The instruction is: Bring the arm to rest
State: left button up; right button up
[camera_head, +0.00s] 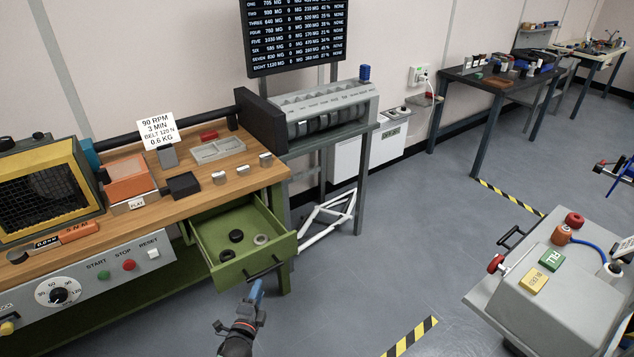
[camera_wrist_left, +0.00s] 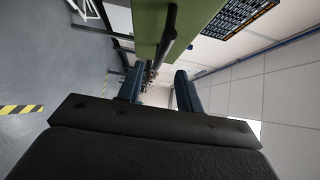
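My left gripper (camera_head: 254,292) is in front of the open green drawer (camera_head: 232,270), just below its dark bar handle (camera_head: 266,268). In the left wrist view the two fingers of my left gripper (camera_wrist_left: 158,82) stand apart with nothing held between them. The handle (camera_wrist_left: 169,28) shows beyond the fingertips, apart from them.
The drawer hangs out from the wooden workbench (camera_head: 205,200) and holds several dark and grey rings. A grey cart (camera_head: 560,310) with a red knob and coloured blocks stands at the right. A white frame (camera_head: 330,215) lies beneath the rack. The floor (camera_head: 390,265) between is clear.

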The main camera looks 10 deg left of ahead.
pick_arm(q)
jog(key=s+d+f+n+g, duration=0.2)
jog(key=s+f+n+g, duration=0.1)
jog(key=f, duration=0.3)
jog(key=s+d+f+n+g, duration=0.1)
jog(key=s+f+n+g, duration=0.25)
jog(key=f, duration=0.35)
jog(key=s+d+f+n+g, duration=0.2)
jog(key=s+d+f+g, duration=0.1)
jog(key=s, duration=0.5)
jog(key=s+d+f+n+g+h, duration=0.1)
jog(key=s+d+f+n+g, duration=0.2)
jog(key=s+f, duration=0.4)
jog(key=s+d+f+n+g+h, duration=0.1)
jog(key=s+d+f+n+g, duration=0.2)
jog(key=s, duration=0.6)
jog(key=d+f+g, duration=0.1)
jog(key=d+f, duration=0.1)
jog(key=d, duration=0.1)
jog(key=shift+s+d+f, duration=0.15)
jog(key=shift+d+f, duration=0.1)
jog(key=shift+n, duration=0.25)
jog(key=shift+a, duration=0.15)
